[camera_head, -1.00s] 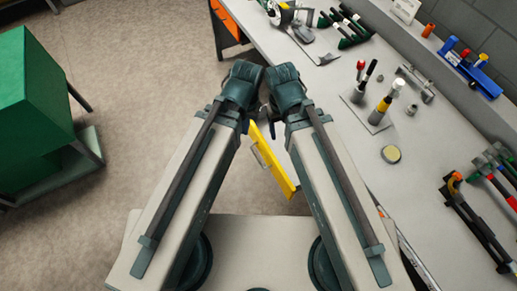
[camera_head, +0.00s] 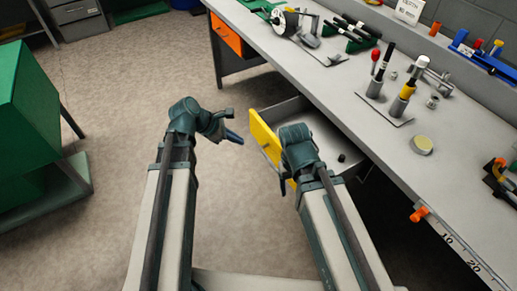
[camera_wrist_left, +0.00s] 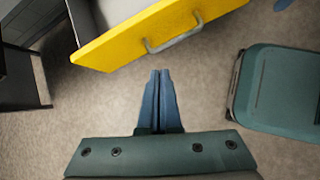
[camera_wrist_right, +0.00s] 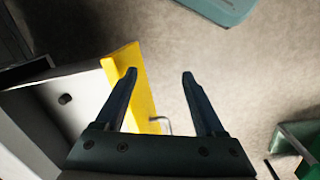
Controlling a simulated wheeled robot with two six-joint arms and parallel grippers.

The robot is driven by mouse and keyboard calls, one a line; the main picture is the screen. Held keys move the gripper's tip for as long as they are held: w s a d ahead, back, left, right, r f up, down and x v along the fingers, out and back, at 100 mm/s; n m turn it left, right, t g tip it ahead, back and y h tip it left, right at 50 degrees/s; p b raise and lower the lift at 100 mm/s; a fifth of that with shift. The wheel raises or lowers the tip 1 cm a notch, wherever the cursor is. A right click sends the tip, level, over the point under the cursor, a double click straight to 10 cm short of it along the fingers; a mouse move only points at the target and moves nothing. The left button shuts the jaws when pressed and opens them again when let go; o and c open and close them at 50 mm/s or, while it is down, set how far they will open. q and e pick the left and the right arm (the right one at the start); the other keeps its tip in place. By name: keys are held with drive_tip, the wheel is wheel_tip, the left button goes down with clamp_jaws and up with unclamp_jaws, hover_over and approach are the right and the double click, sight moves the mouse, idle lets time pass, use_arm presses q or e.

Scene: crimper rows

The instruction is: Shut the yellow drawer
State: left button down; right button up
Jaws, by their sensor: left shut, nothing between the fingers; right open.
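The yellow drawer (camera_head: 265,136) is pulled out from under the workbench, with its grey interior showing and a small dark item inside. Its yellow front also shows in the left wrist view (camera_wrist_left: 150,32), with a grey bar handle (camera_wrist_left: 175,36), and in the right wrist view (camera_wrist_right: 144,95). My left gripper (camera_head: 238,138) is shut and empty, in front of the drawer front and apart from it; its closed fingers (camera_wrist_left: 158,72) point toward the handle. My right gripper (camera_wrist_right: 160,74) is open and empty, above the drawer near its front; in the head view my right arm hides part of the drawer.
The workbench top (camera_head: 330,85) carries a tool stand (camera_head: 385,105), a round tin (camera_head: 421,145) and several other tools. An orange drawer (camera_head: 230,36) sits farther along the bench. A green cabinet (camera_head: 35,125) stands at left. The floor between is clear.

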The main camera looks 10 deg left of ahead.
use_arm(q)
wheel_tip(320, 180, down, 2)
drive_tip(key=w+a+n+t+b, duration=0.1)
drive_tip(key=w+a+n+b, duration=0.1)
drive_tip(key=a+n+b, duration=0.15)
drive_tip(key=b, duration=0.7)
approach(265, 141)
drive_tip(key=shift+n+h, duration=0.3)
drive_tip(key=shift+n, duration=0.15)
drive_tip(key=x, duration=0.4)
drive_tip(key=shift+a+f, duration=0.15)
drive_tip(key=shift+f, duration=0.55)
drive_tip(key=shift+w+d, duration=0.25)
drive_tip(key=shift+d, duration=0.2)
drive_tip(key=w+d, duration=0.4)
drive_tip(key=d, duration=0.2)
drive_tip(key=w+d, duration=0.5)
drive_tip(key=d, duration=0.2)
drive_tip(key=w+d, duration=0.5)
drive_tip(key=d, duration=0.1)
drive_tip(key=shift+d, duration=0.15)
drive_tip(key=shift+w+d, duration=0.15)
drive_tip(key=shift+d, duration=0.05)
drive_tip(key=shift+d+r, duration=0.1)
